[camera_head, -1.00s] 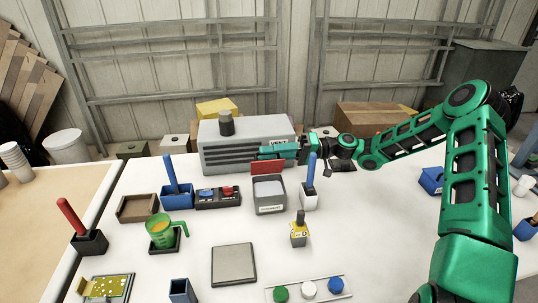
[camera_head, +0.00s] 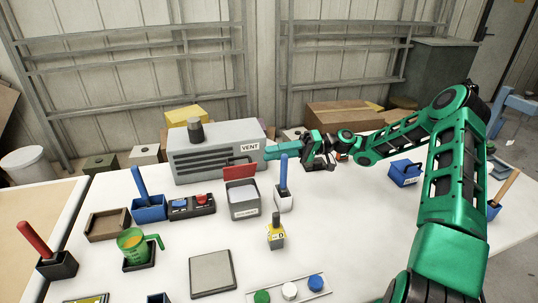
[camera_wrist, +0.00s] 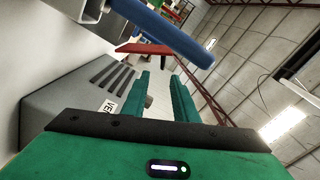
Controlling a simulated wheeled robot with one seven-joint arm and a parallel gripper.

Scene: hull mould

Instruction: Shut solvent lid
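The solvent box (camera_head: 243,207) is a small grey open-topped container with a pale label, standing on the white bench. Its red lid (camera_head: 240,172) stands up at the back, raised open. In the wrist view the red lid (camera_wrist: 145,49) shows beyond the fingers, towards the top. My gripper (camera_head: 268,152) is behind and to the right of the lid, by the right end of the vent box, apart from the lid. In the wrist view its two green fingers (camera_wrist: 163,95) stand apart with nothing held between them.
The grey vent box (camera_head: 215,160) stands close behind the lid. A white holder (camera_head: 284,203) with an upright blue handle (camera_head: 283,172) is just right of the solvent box.

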